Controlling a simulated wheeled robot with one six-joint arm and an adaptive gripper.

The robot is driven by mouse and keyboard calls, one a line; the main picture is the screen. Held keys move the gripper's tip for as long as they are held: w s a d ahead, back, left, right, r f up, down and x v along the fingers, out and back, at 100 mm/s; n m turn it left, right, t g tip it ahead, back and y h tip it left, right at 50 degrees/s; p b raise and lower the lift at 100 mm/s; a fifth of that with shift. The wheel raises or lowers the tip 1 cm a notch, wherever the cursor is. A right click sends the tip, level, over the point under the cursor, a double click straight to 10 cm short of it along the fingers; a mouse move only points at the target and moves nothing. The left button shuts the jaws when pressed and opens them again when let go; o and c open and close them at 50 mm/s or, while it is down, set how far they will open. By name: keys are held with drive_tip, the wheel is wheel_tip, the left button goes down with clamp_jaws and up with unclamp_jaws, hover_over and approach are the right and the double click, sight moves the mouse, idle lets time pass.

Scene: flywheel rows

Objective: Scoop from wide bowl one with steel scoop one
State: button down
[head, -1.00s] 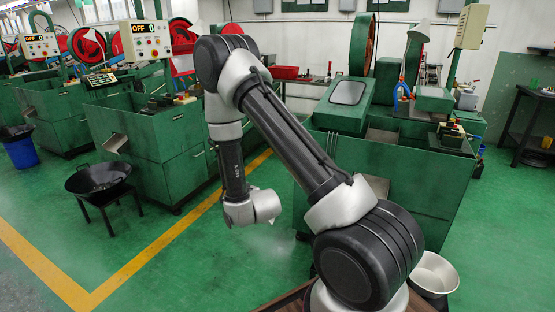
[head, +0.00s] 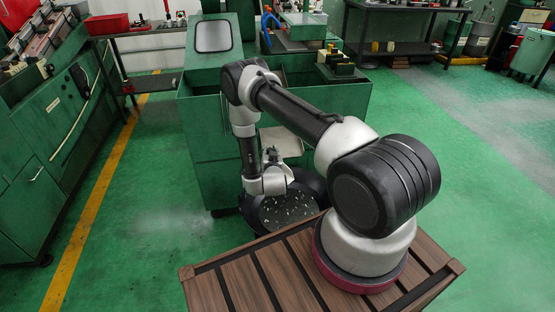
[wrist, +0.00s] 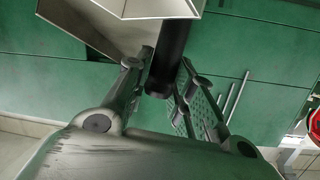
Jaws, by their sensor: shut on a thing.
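The wide bowl (head: 310,180) is black and stands low beside the green machine, with many small pale pieces in it. My gripper (head: 271,157) is over the far left part of the bowl and hides some of it. In the wrist view my gripper (wrist: 160,82) is shut on a black handle. The steel scoop (wrist: 160,9) shows at the top edge, a pale metal body cut off by the frame. I cannot see whether it holds any pieces.
My slatted wooden deck is in front of the bowl. Another green machine (head: 35,190) is at the left. Open green floor (head: 450,190) lies to the right.

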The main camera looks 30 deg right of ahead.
drive_tip(key=shift+m+h, duration=0.7)
drive_tip(key=shift+m, duration=0.1)
drive_tip(key=d+f, duration=0.1)
drive_tip(key=f, duration=0.1)
drive_tip(key=s+d+f, duration=0.1)
drive_tip(key=f, duration=0.1)
drive_tip(key=shift+d, duration=0.2)
drive_tip(key=shift+s+a, duration=0.15)
drive_tip(key=shift+s+f, duration=0.1)
drive_tip(key=shift+f, duration=0.05)
wheel_tip(320, 180, down, 18)
drive_tip(key=n+g, duration=0.2)
drive_tip(key=shift+n+g+y, duration=0.3)
drive_tip(key=shift+g, duration=0.5)
drive_tip(key=shift+w+a+r, duration=0.1)
drive_tip(key=shift+w+r, duration=0.05)
drive_tip(key=shift+r, duration=3.35)
drive_tip(key=shift+w+r, duration=0.1)
drive_tip(key=shift+r, duration=3.35)
